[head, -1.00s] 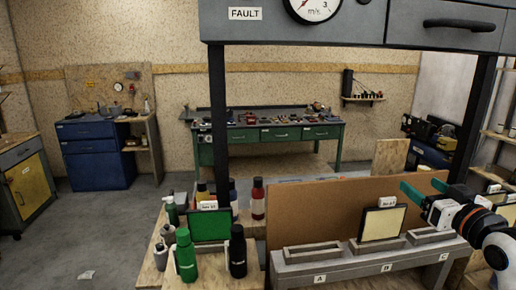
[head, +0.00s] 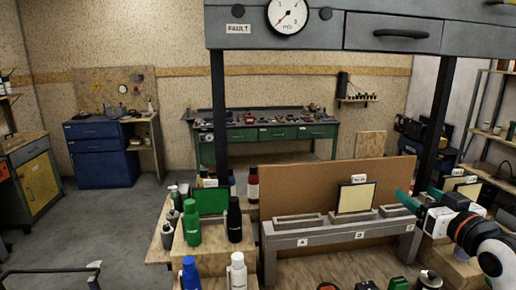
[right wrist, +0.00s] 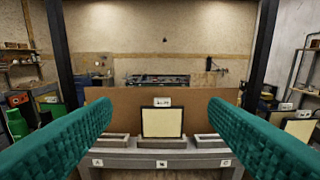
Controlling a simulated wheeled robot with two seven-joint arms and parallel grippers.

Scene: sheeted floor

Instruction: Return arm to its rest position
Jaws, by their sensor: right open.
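My right gripper (head: 408,198) is at the right side of the head view, in front of the right part of the grey rack (head: 330,237). In the right wrist view its two green fingers (right wrist: 160,125) are wide apart with nothing between them. A framed cream panel (head: 355,198) stands upright in the middle slot, marked B, and it also shows beyond the fingers in the right wrist view (right wrist: 162,123). The slot marked A is empty. My left gripper is not in view.
A brown board (head: 280,182) stands behind the rack. Green (head: 192,225) and black (head: 234,222) bottles stand on a wooden stand at left, with blue (head: 190,274) and white (head: 237,272) bottles nearer. A grey cabinet with a gauge (head: 288,16) hangs overhead on dark posts.

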